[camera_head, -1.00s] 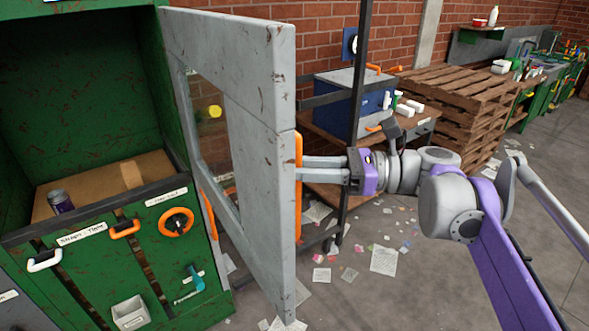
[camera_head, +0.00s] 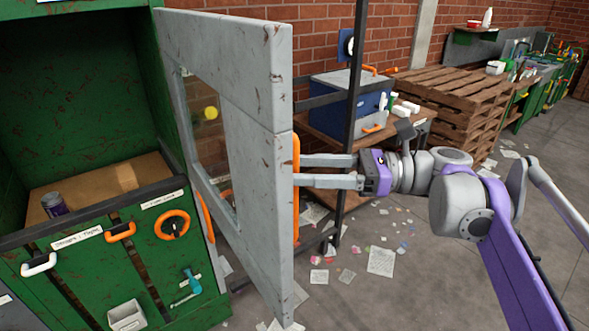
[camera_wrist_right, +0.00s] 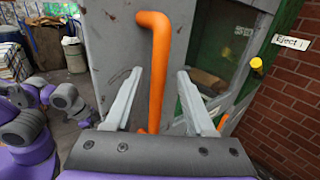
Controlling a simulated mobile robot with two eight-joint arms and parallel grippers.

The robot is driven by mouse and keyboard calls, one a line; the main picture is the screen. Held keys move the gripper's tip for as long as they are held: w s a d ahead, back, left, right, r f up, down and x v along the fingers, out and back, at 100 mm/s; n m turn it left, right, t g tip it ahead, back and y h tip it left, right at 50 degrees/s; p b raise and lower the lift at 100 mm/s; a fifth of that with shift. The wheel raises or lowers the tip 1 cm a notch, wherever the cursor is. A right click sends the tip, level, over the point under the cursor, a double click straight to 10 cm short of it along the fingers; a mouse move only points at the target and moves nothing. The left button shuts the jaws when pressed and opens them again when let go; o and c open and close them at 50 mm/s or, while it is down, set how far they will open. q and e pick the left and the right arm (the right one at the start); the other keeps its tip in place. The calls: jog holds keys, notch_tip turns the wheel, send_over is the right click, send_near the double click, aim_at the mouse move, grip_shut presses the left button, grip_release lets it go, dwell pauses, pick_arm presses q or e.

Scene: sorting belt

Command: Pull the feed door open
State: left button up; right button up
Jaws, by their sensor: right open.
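The feed door (camera_head: 262,165) is a worn grey panel with a window, swung wide open from the green cabinet (camera_head: 130,262). Its orange bar handle (camera_head: 296,185) is on the door's outer face; it also shows upright in the right wrist view (camera_wrist_right: 154,75). My right gripper (camera_head: 303,171) is at the handle from the right in the head view. Its two fingers are spread, with the handle between them in the wrist view (camera_wrist_right: 160,98), and do not close on it. The fingertips are partly hidden behind the door edge.
A dark can (camera_head: 54,204) stands inside the cabinet on a brown surface. Behind the door are a dark upright post (camera_head: 358,100), a blue box (camera_head: 350,100) on a table and stacked pallets (camera_head: 455,100). Paper scraps litter the floor.

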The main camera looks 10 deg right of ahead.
jog(key=s+d, duration=0.1)
jog(key=d, duration=0.7)
jog(key=shift+s+b, duration=0.2)
jog(key=shift+b, duration=0.1)
jog(key=s+a+f+n+h, duration=0.2)
jog(key=f+h, duration=0.1)
jog(key=f, duration=0.4)
jog(key=s+a+f+n+h, duration=0.2)
jog(key=s+f+h, duration=0.1)
jog(key=f, duration=0.4)
jog(key=s+a+f+n+h, duration=0.2)
jog(key=f, duration=0.6)
jog(key=s+d+f+n+t+h, duration=0.1)
jog(key=s+d+f+n+h, duration=0.3)
jog(key=f+n, duration=0.3)
jog(key=s+d+f+n+t+h, duration=0.1)
jog(key=s+d+f+n+h, duration=0.3)
jog(key=f+n, duration=0.3)
notch_tip(320, 180, down, 4)
jog(key=shift+r+t+h, duration=0.1)
jog(key=shift+t+h, duration=0.2)
jog(key=shift+h, duration=0.6)
